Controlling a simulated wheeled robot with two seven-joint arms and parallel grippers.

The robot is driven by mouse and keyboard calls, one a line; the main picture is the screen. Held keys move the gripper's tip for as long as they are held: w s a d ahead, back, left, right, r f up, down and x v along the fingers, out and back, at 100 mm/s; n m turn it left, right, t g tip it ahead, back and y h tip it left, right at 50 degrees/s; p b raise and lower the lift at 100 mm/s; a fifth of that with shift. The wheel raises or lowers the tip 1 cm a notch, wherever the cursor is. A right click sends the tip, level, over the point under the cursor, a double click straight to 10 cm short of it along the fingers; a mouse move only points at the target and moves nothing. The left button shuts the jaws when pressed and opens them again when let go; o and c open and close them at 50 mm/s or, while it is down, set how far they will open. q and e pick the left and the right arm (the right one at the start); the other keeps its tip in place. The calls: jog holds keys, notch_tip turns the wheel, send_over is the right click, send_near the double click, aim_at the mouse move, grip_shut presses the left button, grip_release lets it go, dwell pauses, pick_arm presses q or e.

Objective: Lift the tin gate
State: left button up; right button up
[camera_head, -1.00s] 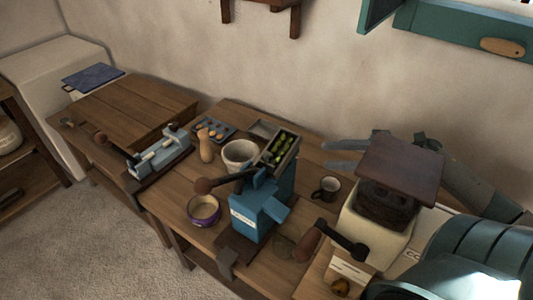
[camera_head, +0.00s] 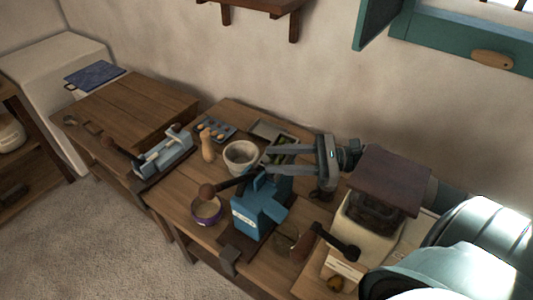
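I cannot make out for certain which part is the tin gate. A blue hand-cranked machine (camera_head: 255,215) stands on the wooden table, with a dark crank ending in a brown knob (camera_head: 207,191). My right gripper (camera_head: 266,158) is open. Its two grey fingers reach in from the right at the tray, apart from each other; I cannot tell whether they touch it. My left gripper is not in view.
A white bowl (camera_head: 240,157), a wooden peg-shaped piece (camera_head: 208,146) and a purple-banded bowl (camera_head: 208,211) stand close by. A cream grinder (camera_head: 373,237) with a dark crank stands to the right. A pale blue lever device (camera_head: 165,153) sits at left.

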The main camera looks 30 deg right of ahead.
aim_at(266, 157)
jog(key=shift+p+x, duration=0.55)
jog(key=shift+x, duration=1.15)
grip_shut()
